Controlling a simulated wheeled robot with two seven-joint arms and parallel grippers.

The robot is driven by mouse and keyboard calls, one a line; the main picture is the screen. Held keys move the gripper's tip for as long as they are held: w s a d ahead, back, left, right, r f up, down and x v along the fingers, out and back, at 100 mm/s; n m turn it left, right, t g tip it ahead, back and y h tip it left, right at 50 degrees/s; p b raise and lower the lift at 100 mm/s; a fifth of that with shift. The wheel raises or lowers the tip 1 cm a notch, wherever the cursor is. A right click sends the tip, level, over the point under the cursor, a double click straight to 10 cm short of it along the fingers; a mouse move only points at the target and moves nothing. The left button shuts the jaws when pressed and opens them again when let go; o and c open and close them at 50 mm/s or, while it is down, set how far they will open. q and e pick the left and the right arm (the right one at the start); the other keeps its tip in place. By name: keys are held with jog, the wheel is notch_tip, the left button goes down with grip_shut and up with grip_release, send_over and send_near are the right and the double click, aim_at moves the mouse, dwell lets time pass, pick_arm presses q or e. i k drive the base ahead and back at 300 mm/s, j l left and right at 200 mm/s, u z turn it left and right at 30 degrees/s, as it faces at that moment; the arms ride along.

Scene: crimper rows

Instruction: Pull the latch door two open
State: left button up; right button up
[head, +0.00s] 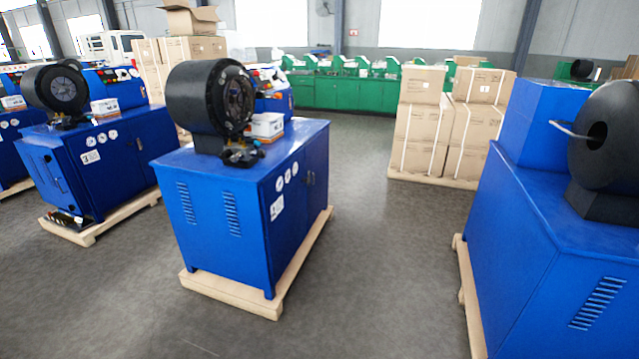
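A blue crimper machine (205,215) stands in the middle on a wooden pallet. Its right side face carries a panel with a small dark latch (310,178), round stickers and a white label; the panel looks shut. A similar blue machine (60,165) stands at the left, with a small dark latch (139,143) on its right side. I cannot read a number that marks door two. A third blue machine (535,240) is close at the right, with a light grey bar (572,130) by its black head. Neither gripper is in view.
Open grey floor (370,250) lies between the middle and right machines. Pallet edges (228,303) stick out at floor level around the machines. Strapped cartons (425,130) stand on a pallet behind, and green machines (340,92) line the back wall.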

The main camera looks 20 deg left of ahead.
aim_at(317, 150)
jog(key=i+u, duration=0.1)
jog(key=i, duration=0.4)
jog(key=i+l, duration=0.15)
jog(key=i, duration=0.35)
jog(key=i+l+u, duration=0.15)
jog(key=i, duration=0.35)
